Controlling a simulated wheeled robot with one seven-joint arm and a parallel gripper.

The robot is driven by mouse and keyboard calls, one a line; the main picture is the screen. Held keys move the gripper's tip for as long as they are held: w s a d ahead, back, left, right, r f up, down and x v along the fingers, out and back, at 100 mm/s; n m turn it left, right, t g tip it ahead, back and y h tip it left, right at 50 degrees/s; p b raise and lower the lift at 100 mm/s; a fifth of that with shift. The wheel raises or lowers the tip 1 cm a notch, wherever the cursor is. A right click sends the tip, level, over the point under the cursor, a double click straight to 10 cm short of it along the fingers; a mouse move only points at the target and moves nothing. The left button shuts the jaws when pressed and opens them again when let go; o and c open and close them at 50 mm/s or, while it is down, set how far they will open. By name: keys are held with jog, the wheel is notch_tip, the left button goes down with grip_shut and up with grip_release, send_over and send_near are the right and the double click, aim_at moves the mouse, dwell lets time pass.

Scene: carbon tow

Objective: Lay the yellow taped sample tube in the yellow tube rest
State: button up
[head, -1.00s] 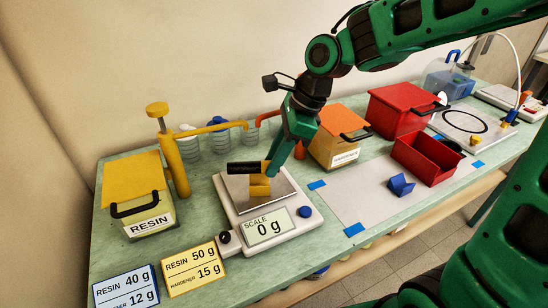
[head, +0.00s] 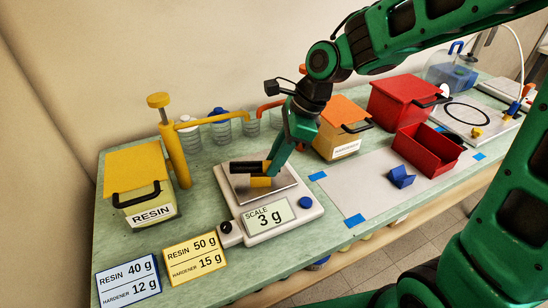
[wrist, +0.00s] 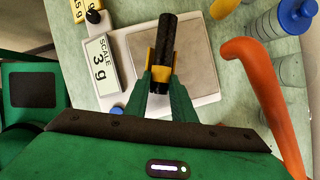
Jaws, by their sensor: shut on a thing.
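My gripper (head: 272,168) is shut on the black sample tube (head: 246,167), low over the scale's plate. The tube lies about level and sticks out to the left of the fingers. In the wrist view the tube (wrist: 166,40) runs lengthwise from between the fingertips (wrist: 160,85), with yellow on both sides of it. The yellow tube rest (head: 260,182) is on the plate directly under the tube. The scale (head: 285,228) reads 3 g. The tube seems to touch the rest; the fingers hide part of the contact and the tape.
A resin box (head: 140,178) and yellow pump (head: 172,150) stand left, hardener box (head: 338,138) and red bin (head: 425,152) right. A blue V-shaped block (head: 401,177) lies on the grey mat (head: 350,190). Bottles and an orange spout (wrist: 262,85) stand close behind the scale.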

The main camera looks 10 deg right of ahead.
jog(key=o, duration=1.1)
jog(key=shift+o, duration=0.2)
jog(key=shift+r, duration=0.1)
jog(key=v, duration=1)
jog(key=shift+r, duration=0.25)
jog(key=shift+d, duration=0.2)
jog(key=s+d+f+n+h, duration=0.1)
jog(key=s+d+n, duration=0.3)
jog(key=d, duration=0.5)
jog(key=s+d+f+n+h, duration=0.2)
jog(key=s+d+f+n, duration=0.2)
jog(key=s+d, duration=0.5)
jog(key=s+d+f+n+h, duration=0.1)
jog(key=s+d+f+n, duration=0.2)
jog(key=s+d+n, duration=0.2)
jog(key=s+d, duration=0.2)
jog(key=d, duration=0.2)
